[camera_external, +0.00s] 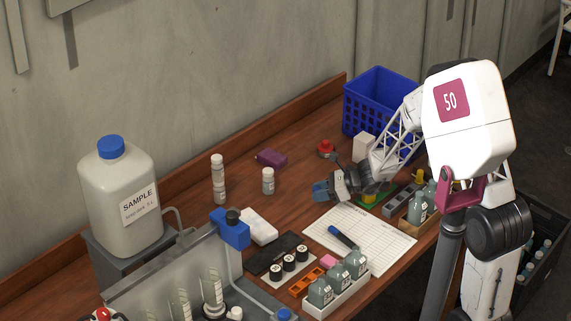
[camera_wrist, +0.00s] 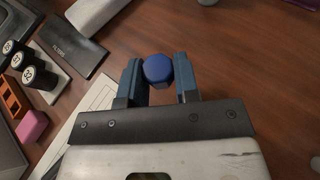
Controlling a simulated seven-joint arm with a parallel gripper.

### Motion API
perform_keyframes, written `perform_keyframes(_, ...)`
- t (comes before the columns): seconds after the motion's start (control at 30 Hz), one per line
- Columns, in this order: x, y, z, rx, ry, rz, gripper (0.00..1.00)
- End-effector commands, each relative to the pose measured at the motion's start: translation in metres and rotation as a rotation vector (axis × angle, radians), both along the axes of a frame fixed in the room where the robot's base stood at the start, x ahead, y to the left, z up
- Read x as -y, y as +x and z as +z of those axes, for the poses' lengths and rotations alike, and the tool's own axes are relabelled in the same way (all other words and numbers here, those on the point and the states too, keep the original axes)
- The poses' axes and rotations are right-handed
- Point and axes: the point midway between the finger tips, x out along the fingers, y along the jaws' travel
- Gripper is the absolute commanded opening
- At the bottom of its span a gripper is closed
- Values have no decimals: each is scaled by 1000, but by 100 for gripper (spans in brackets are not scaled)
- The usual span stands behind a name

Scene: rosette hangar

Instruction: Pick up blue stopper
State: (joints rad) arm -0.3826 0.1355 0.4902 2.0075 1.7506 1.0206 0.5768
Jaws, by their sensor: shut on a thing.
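The blue stopper (camera_wrist: 157,69), a round dark-blue cap, sits between the two finger tips of my gripper (camera_wrist: 159,76) in the wrist view. The fingers are shut on it from both sides. In the external view my gripper (camera_external: 322,190) is at the middle of the wooden table, near the top edge of a white paper sheet. There the stopper cannot be told apart from the bluish fingers. How high it is held above the table is hard to tell.
A paper sheet (camera_external: 375,242) with a blue marker (camera_external: 341,236) lies below my gripper. A blue basket (camera_external: 372,114) is at the back right; racked bottles (camera_external: 339,279) are in front.

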Motion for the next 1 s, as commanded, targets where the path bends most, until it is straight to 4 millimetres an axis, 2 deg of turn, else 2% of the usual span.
perform_keyframes(0.2,19,-28,4,2,0,-1,7)
perform_keyframes(0.5,34,-52,6,0,0,-1,7)
perform_keyframes(1.0,38,-58,6,0,0,0,7)
